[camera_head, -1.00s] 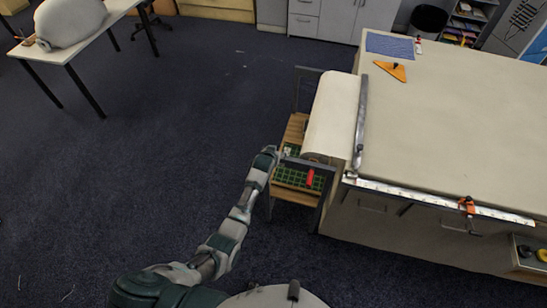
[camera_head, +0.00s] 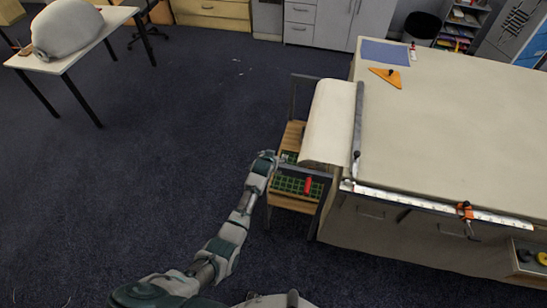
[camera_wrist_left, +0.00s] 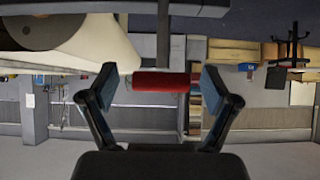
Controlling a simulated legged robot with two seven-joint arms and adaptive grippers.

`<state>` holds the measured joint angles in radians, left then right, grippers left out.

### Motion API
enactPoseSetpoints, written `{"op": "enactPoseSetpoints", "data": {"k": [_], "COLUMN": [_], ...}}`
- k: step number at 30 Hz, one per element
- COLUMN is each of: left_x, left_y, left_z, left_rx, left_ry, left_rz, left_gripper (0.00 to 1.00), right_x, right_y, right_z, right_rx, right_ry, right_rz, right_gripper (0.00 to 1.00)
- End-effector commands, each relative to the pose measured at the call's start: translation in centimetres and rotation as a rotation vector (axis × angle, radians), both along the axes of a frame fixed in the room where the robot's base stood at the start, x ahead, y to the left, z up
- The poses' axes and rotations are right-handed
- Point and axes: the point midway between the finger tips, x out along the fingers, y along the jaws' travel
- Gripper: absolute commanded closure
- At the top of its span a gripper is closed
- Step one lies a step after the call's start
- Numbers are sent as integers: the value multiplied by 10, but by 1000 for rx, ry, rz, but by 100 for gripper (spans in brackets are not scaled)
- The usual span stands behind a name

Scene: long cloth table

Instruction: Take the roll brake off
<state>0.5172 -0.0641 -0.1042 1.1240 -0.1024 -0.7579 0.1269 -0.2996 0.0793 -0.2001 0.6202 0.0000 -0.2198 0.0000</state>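The roll brake appears as a short red piece (camera_head: 308,185) at the near end of the cloth roll (camera_head: 329,122), by the left edge of the long table (camera_head: 450,120). My left gripper (camera_head: 266,156) is to the left of the red piece in the head view. Its two fingers (camera_wrist_left: 162,88) are spread open in the wrist view, and I see no contact. How the brake is fixed is too small to tell. My right gripper is out of view.
A long metal bar (camera_head: 358,125) lies beside the roll. A ruler (camera_head: 430,203) with an orange clamp (camera_head: 465,211) runs along the table's near edge.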

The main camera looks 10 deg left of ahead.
Motion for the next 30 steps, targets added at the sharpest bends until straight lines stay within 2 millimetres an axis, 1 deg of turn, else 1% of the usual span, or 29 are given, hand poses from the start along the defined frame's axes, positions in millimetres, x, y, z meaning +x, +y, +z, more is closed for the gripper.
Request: {"op": "enactPoseSetpoints", "data": {"k": [10, 14, 17, 27, 30], "left_x": [-3, -10, -22, -73, -83], "left_y": [0, 0, 1, 2, 2], "left_z": [0, 5, 14, 57, 66], "left_rx": [0, 1, 0, 0, 0], "left_ry": [3, 3, 2, 2, 3], "left_rz": [0, 1, 0, 0, 0], "left_gripper": [7, 7, 7, 7, 7], "right_x": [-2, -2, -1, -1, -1], "right_y": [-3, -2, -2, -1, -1], "right_z": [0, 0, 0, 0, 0], "right_rx": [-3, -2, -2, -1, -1], "right_ry": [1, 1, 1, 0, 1], "right_rz": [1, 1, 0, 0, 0], "right_gripper": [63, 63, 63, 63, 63]}}
